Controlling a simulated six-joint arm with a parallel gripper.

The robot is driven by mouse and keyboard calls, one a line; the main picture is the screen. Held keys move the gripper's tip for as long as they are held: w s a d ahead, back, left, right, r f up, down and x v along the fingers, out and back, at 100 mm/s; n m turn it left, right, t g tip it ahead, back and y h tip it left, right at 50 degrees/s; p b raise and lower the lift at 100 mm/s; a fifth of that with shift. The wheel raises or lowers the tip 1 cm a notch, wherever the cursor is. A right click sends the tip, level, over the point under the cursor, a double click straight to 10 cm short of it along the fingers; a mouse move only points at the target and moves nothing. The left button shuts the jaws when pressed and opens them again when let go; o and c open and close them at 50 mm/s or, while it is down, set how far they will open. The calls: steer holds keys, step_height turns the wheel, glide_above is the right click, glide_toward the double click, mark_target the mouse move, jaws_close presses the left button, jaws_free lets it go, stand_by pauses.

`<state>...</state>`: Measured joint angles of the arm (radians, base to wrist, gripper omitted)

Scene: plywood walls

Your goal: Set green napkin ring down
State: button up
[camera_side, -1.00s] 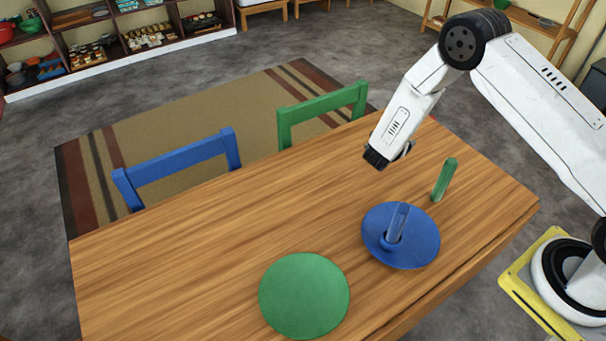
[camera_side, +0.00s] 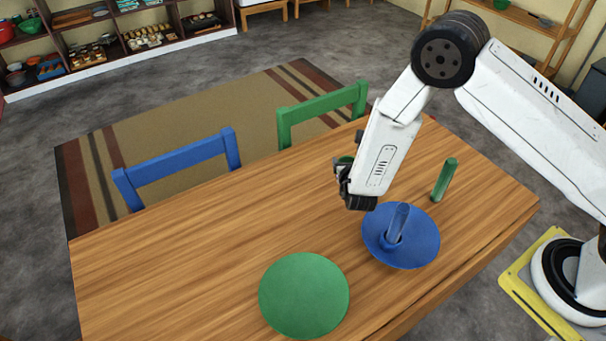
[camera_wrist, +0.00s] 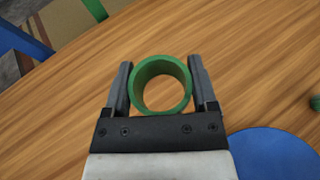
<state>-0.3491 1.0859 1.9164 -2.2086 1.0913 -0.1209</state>
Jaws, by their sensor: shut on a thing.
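My gripper (camera_wrist: 161,90) is shut on the green napkin ring (camera_wrist: 161,110), with one finger on each side of it in the wrist view. The ring's open end faces the wrist camera, and wood shows through it. In the side view the gripper (camera_side: 346,180) is over the table, left of and behind the blue placemat, and only a bit of the green ring (camera_side: 345,160) shows there. A round green placemat (camera_side: 304,296) lies flat and bare at the table's front. A round blue placemat (camera_side: 420,246) holds a blue ring (camera_side: 392,242) with a blue rolled napkin (camera_side: 398,220) standing in it.
A blue chair (camera_side: 180,162) and a green chair (camera_side: 322,104) stand at the far edge. The table's left part is clear.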

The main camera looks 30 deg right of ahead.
steer(key=s+a+n+t+y, duration=0.1)
steer(key=s+a+n+y, duration=0.25)
steer(key=a, duration=0.45)
steer(key=s+a+n+t+y, duration=0.1)
steer(key=s+a+n+y, duration=0.25)
steer(key=a, duration=0.45)
steer(key=n+g+y, duration=0.2)
steer(key=n+y, duration=0.3)
steer(key=y, duration=0.1)
glide_above(277, 274)
steer(key=s+d, duration=0.2)
steer(key=s, duration=0.2)
steer(key=shift+w+f, duration=0.15)
steer(key=shift+f, duration=2.7)
steer(key=shift+f, duration=1.8)
steer(key=shift+f, duration=0.1)
steer(key=o, duration=1)
